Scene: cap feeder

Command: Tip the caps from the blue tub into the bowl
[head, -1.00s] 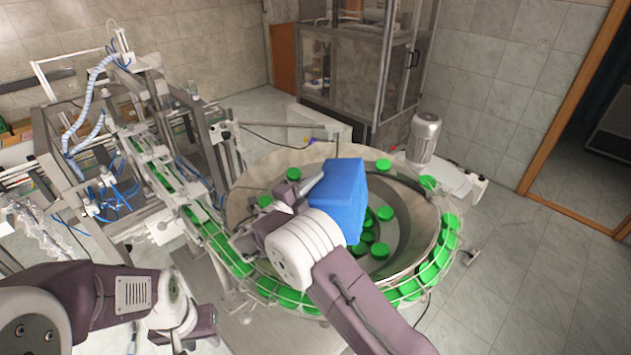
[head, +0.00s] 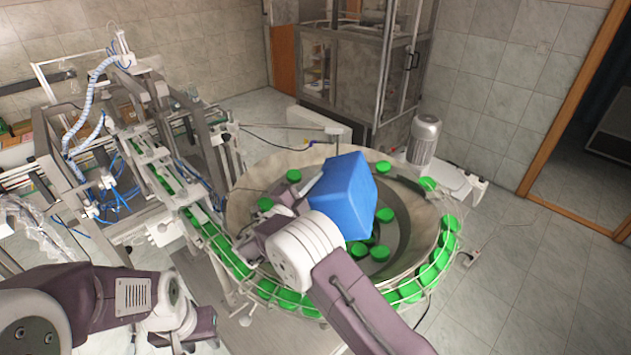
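The blue tub (head: 347,195) is held tilted over the bowl (head: 420,232), with its closed outer side facing me. Its opening is turned away, so I cannot see what is inside it. My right gripper (head: 307,198) is at the tub's left side and appears closed on it; its fingertips are partly hidden by my wrist. Several green caps (head: 380,253) lie in the bowl to the right of and below the tub. My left gripper (head: 180,322) is low at the left, away from the tub; its fingers do not show clearly.
A railed track with green caps (head: 436,268) runs around the bowl's rim. A conveyor (head: 180,185) leads up left to a machine frame. A grey motor (head: 423,138) stands behind the bowl. A glass cabinet (head: 350,65) is at the back. The floor at right is clear.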

